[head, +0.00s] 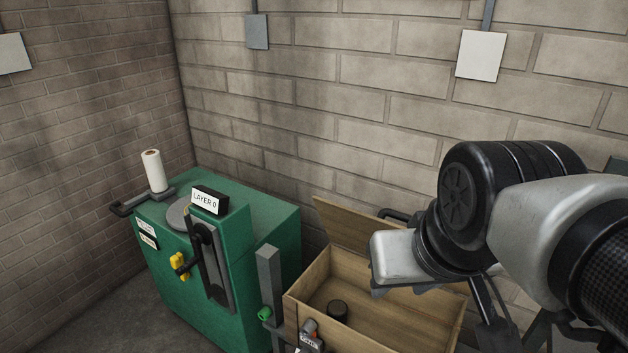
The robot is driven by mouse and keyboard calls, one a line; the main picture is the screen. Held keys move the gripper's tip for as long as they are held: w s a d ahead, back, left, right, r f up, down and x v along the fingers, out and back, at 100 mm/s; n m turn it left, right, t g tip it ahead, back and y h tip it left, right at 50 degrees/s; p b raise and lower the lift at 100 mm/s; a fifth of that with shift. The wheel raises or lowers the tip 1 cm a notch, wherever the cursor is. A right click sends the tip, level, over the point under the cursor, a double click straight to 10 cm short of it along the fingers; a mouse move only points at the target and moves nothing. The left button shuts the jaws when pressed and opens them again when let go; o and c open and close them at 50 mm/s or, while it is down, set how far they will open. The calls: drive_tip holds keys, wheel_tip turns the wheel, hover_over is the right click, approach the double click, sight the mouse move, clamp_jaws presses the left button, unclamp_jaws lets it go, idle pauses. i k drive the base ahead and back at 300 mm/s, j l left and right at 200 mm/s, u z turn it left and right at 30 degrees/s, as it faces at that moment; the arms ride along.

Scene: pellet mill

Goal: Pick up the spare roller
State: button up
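A short dark cylinder (337,309) stands on the floor of an open wooden crate (402,296), and it may be the spare roller; no label on it can be read. My gripper (408,290) hangs over the crate's right part, up and to the right of the cylinder. It appears apart from the cylinder. Its pale hand shows, but only bits of its dark fingers show below, so its opening cannot be seen.
A green machine (190,262) with a "LAYER 0" sign (209,200), a white roll (154,171) and a yellow handle (178,266) stands left of the crate. The crate's raised lid (345,235) leans behind. A grey post (270,283) stands between them. Brick walls close the back.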

sight(336, 309)
drive_tip(key=k, duration=0.15)
drive_tip(key=k+z, duration=0.35)
drive_tip(key=k+l+z, duration=0.1)
drive_tip(key=z, duration=0.25)
drive_tip(key=j+z, duration=0.25)
drive_tip(key=i+j+z, duration=0.1)
drive_tip(key=j+z, duration=0.15)
drive_tip(key=j, duration=0.15)
drive_tip(key=i+j, duration=0.1)
drive_tip(key=j, duration=0.4)
drive_tip(key=i+j, duration=0.1)
drive_tip(key=j, duration=0.4)
drive_tip(key=i+j, duration=0.1)
drive_tip(key=j, duration=0.95)
drive_tip(key=i, duration=0.05)
